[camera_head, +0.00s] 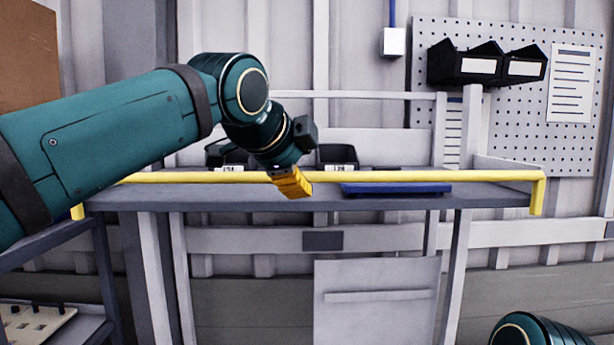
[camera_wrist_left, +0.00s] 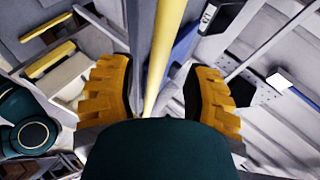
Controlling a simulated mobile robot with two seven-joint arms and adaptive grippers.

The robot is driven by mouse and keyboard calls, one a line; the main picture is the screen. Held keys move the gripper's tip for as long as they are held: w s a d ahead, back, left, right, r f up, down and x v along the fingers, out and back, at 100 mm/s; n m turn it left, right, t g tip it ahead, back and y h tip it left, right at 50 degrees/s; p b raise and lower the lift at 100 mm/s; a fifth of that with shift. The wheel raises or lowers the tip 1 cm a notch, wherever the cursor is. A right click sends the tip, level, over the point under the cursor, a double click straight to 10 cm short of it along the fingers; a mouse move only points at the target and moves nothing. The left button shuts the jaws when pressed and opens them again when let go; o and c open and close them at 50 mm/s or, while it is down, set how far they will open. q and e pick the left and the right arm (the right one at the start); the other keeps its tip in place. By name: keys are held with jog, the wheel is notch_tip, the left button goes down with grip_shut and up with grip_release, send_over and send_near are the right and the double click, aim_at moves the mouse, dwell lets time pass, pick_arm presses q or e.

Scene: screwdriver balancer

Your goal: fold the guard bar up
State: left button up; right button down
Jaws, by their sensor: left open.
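The yellow guard bar (camera_head: 420,177) runs level across the front of the grey workbench (camera_head: 240,200), just above its front edge, with a bent end arm at each side. My left gripper (camera_head: 292,183) comes in from the upper left, and its orange fingers overlap the bar left of its middle. In the left wrist view the open left gripper (camera_wrist_left: 162,95) has one finger on each side of the bar (camera_wrist_left: 166,50), with gaps on both sides. The dark gripper body hides the bar's near part. My right gripper is out of view.
A blue tray (camera_head: 395,188) lies on the bench behind the bar. Small dark bins (camera_head: 337,157) stand at the back. Black bins (camera_head: 485,65) hang on the pegboard (camera_head: 570,150). A blue cord holds a white box (camera_head: 393,42) above the bench.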

pick_arm(q)
jog(key=v, duration=0.8)
